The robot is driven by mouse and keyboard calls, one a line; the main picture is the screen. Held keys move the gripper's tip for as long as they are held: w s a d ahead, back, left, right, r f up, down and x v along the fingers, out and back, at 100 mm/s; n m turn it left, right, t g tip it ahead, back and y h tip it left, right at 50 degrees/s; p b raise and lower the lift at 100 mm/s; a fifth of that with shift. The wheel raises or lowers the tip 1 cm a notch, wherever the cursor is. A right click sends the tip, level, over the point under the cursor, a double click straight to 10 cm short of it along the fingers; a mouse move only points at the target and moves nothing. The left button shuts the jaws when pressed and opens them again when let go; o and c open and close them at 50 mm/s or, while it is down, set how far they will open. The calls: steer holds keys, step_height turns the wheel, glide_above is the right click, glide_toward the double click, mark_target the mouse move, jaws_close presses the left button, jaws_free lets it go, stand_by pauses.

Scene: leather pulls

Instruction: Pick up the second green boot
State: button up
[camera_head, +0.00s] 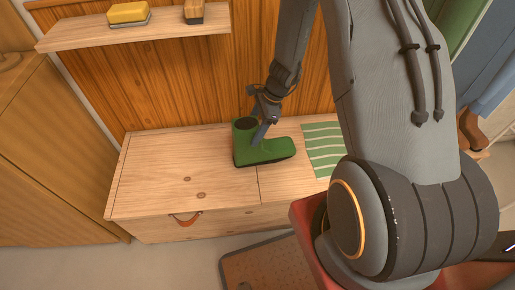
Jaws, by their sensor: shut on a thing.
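A green boot (265,154) stands upright on the wooden bench top (165,165), its toe pointing right and its dark opening at the upper left. My gripper (262,131) reaches down from above and is shut on the boot near its shaft. The boot's sole seems to be on or very close to the bench; I cannot tell if there is a gap. The fingers hide part of the boot's shaft. No other green boot shows in this view.
A green striped mat (322,148) lies on the bench to the right, partly behind my arm. A wall shelf (135,28) holds a yellow sponge-like block (128,13) and a brush-like item (194,11). The bench's left part is clear. A brown mat (262,268) lies on the floor.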

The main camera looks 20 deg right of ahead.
jaws_close()
steer(key=shift+r, duration=0.15)
